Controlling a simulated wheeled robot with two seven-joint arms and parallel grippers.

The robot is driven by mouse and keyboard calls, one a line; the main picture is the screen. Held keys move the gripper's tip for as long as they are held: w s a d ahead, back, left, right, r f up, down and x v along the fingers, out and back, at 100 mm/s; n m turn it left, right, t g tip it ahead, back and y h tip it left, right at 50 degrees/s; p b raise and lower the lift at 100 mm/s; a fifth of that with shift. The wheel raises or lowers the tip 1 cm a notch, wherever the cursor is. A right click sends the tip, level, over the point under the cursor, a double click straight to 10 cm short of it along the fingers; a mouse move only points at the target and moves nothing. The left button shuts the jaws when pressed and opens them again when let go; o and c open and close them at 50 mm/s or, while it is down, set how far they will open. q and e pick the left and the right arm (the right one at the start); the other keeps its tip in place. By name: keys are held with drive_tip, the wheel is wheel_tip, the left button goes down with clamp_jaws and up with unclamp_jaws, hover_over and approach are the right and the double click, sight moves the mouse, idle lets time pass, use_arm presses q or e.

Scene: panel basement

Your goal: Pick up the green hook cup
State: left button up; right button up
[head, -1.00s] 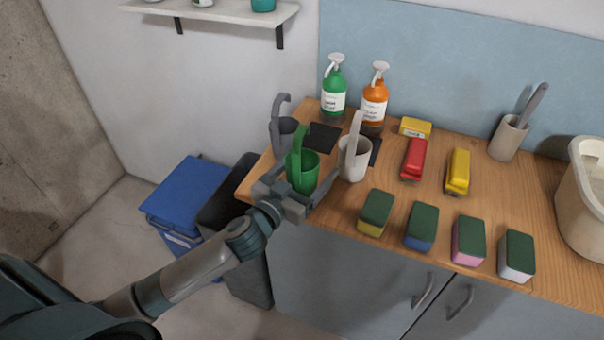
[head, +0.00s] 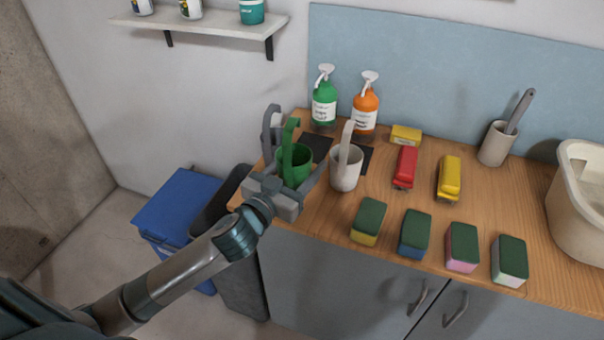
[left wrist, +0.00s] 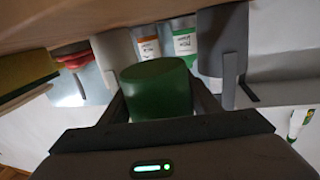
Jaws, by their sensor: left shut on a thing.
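The green hook cup (head: 296,166) is at the left end of the wooden counter in the head view, upright with its tall hook rising. My left gripper (head: 287,184) is shut on it, with the fingers on either side of the cup. In the left wrist view the green cup (left wrist: 157,90) sits between the fingers of the left gripper (left wrist: 158,100). Whether its base touches the counter is hidden by the gripper. My right gripper is not in view.
A white hook cup (head: 346,170) stands close on the right, a grey hook cup (head: 271,135) close behind left. Soap bottles (head: 324,103) stand behind. Several sponges (head: 415,232) line the front of the counter (head: 320,205). A blue bin (head: 180,205) is on the floor.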

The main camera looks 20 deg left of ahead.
sight(302, 151)
use_arm(q)
wheel_tip(302, 151, up, 5)
drive_tip(key=shift+r, duration=0.2)
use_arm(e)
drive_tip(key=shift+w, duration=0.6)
